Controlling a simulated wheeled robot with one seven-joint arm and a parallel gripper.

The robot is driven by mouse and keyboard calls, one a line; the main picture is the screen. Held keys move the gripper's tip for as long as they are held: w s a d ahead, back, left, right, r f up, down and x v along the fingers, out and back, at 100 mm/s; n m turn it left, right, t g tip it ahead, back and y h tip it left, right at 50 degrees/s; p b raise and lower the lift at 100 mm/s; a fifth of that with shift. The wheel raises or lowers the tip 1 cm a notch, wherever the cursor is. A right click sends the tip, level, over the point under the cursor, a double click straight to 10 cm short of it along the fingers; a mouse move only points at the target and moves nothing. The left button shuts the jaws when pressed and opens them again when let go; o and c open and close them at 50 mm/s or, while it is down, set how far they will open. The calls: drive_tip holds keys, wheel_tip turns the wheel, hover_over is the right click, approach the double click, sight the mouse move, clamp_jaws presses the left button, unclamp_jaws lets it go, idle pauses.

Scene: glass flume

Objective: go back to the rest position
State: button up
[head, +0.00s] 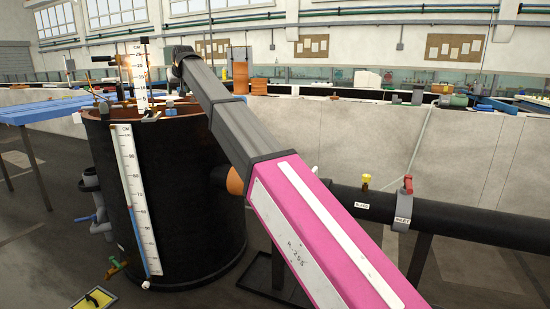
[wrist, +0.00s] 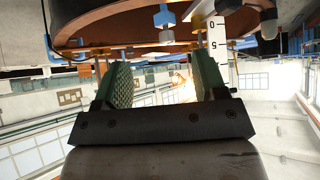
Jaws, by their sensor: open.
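My arm reaches from the lower right up and left in the head view, over the rim of a large black tank (head: 175,200). Its far end lies behind the tank's rim area, and my gripper's fingers cannot be made out there. In the wrist view my gripper (wrist: 158,85) has its two green ridged fingers apart, with nothing between them. The picture in the wrist view is upside down or strongly tilted. The tank's brown rim (wrist: 110,35) shows just beyond the fingers, and a white scale (wrist: 217,45) stands close by the right finger.
A white gauge scale (head: 135,200) runs down the tank's front. A dark pipe (head: 450,222) with a red-handled valve (head: 407,185) and a yellow-handled valve (head: 366,181) runs to the right. Blue beams (head: 45,108) lie at left. A yellow-edged tray (head: 95,299) is on the floor.

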drive_tip(key=d+f+m+g+h, duration=0.1)
drive_tip(key=d+f, duration=0.7)
drive_tip(key=f, duration=0.3)
drive_tip(key=d+f+m+h, duration=0.1)
drive_tip(key=d+f, duration=0.8)
drive_tip(key=f, duration=0.1)
drive_tip(key=s+d+f+m+g+h, duration=0.1)
drive_tip(key=s+d+f, duration=0.3)
drive_tip(key=d+f, duration=0.75)
drive_tip(key=s+d+f+m+g+h, duration=0.15)
drive_tip(key=s+d+f, duration=0.35)
drive_tip(key=d+f, duration=0.6)
drive_tip(key=s+d+f+m+g, duration=0.1)
drive_tip(key=s+d+f+g, duration=0.1)
drive_tip(key=s+d+f, duration=0.7)
drive_tip(key=s+d+f+m+g, duration=0.1)
drive_tip(key=s+d+f+g, duration=0.1)
drive_tip(key=s+d+f, duration=0.8)
drive_tip(key=s, duration=0.5)
drive_tip(key=shift+d+f, duration=0.2)
drive_tip(key=shift+f, duration=0.05)
drive_tip(key=shift+h, duration=0.25)
